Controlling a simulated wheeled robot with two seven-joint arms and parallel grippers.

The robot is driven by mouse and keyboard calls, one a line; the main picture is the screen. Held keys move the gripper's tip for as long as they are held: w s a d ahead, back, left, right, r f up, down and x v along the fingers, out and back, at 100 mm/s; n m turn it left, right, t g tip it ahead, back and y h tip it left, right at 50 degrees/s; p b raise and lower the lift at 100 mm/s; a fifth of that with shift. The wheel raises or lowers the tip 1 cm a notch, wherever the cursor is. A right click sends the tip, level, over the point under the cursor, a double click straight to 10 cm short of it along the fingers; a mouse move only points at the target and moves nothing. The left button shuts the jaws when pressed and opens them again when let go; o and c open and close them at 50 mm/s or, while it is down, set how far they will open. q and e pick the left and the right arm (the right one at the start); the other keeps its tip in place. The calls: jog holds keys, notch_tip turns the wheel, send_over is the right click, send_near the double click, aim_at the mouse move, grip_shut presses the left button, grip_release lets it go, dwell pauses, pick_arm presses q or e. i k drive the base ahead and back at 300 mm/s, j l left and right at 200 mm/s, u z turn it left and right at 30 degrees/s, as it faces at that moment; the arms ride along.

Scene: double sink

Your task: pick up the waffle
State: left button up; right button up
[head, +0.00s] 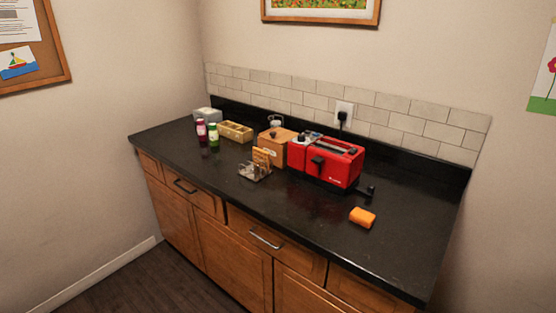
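A small tan-brown slab (261,157), which may be the waffle, stands upright in or against a small metal rack (253,172) on the black counter, left of the red toaster (335,162). It is too small to tell for sure. An orange block (362,218) with rounded edges lies alone near the counter's right front. I cannot tell what it is. Neither of my grippers is in view.
A wooden box (277,148) stands behind the rack. A purple bottle (201,132), a green bottle (213,136), a yellow basket (235,132) and a grey container (207,115) stand at the left.

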aim_at(261, 154)
jog(key=i+j+z, duration=0.3)
jog(key=j+z, duration=0.3)
jog(key=i+j+z, duration=0.25)
jog(key=k+j, duration=0.05)
jog(key=j, duration=0.05)
